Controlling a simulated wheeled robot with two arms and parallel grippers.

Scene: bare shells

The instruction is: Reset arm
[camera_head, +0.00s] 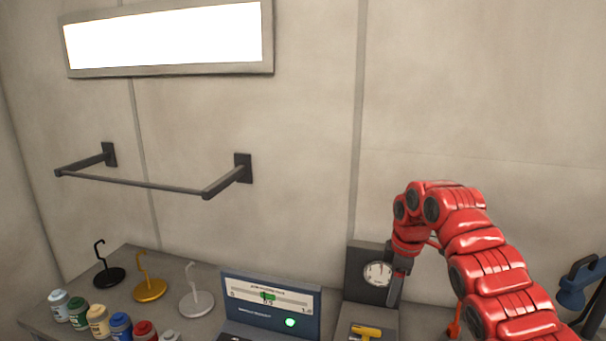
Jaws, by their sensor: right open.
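My right arm, red with dark joints, comes in from the lower right and bends over at its top. My right gripper (397,284) points down in front of the dark gauge box (364,262) and partly covers its right side. The jaws are open, and I see nothing held in them. A yellow-handled item (366,331) lies just below and left of the gripper, apart from it. My left gripper is not in view.
A grey bench (48,316) carries black (109,275), gold (150,287) and silver (197,301) hook stands, several paint jars (98,320) and a blue display panel (271,303). A rail (135,184) juts from the wall above. A blue item (577,287) stands far right.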

